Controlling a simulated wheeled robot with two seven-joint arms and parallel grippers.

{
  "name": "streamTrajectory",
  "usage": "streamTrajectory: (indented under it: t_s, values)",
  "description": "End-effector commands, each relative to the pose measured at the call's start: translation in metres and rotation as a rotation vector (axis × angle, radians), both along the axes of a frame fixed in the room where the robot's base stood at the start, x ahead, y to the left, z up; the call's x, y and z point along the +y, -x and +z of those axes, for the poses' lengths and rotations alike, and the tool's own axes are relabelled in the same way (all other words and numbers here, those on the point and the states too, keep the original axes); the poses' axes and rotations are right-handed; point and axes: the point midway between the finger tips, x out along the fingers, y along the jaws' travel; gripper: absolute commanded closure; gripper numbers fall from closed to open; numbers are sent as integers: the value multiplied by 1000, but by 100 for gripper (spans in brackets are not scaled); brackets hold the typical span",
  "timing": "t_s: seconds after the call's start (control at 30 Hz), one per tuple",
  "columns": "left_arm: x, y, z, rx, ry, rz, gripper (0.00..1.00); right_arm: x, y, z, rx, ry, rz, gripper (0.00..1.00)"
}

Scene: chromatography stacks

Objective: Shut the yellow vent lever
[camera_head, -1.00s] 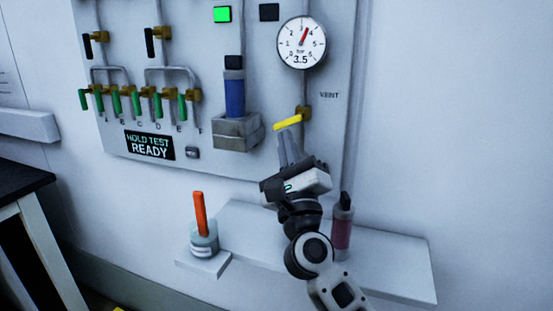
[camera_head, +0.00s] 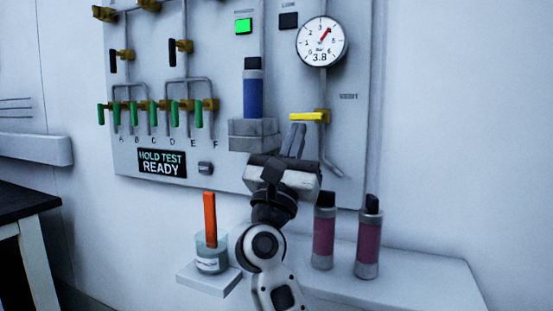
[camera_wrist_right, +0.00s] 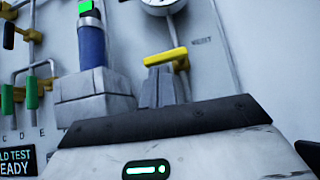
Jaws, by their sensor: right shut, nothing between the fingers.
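The yellow vent lever (camera_head: 308,117) lies horizontal across the pipe below the gauge, its free end pointing left, beside the word VENT. It also shows in the right wrist view (camera_wrist_right: 165,57). My right gripper (camera_head: 297,128) is shut and empty, fingers pointing up, just below the lever. In the right wrist view its fingertips (camera_wrist_right: 162,72) are close under the lever; I cannot tell whether they touch it. The round gauge (camera_head: 321,42) above reads 3.8 bar. My left gripper is not in view.
A blue cartridge (camera_head: 253,92) stands in a grey block left of the gripper. Green levers (camera_head: 150,115) line the panel. The display (camera_head: 162,163) reads HOLD TEST READY. Below, two dark red cylinders (camera_head: 323,235) and a jar with an orange stick (camera_head: 211,220) stand on shelves.

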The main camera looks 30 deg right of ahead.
Motion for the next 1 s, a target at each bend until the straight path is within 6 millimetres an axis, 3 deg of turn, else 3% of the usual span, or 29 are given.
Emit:
streamTrajectory:
  t_s: [0.63,1.0]
  values:
    - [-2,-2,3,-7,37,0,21,-5,4,0,-17,-13,-13,100]
    - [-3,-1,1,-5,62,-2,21,27,25,-40,-15,-15,-12,100]
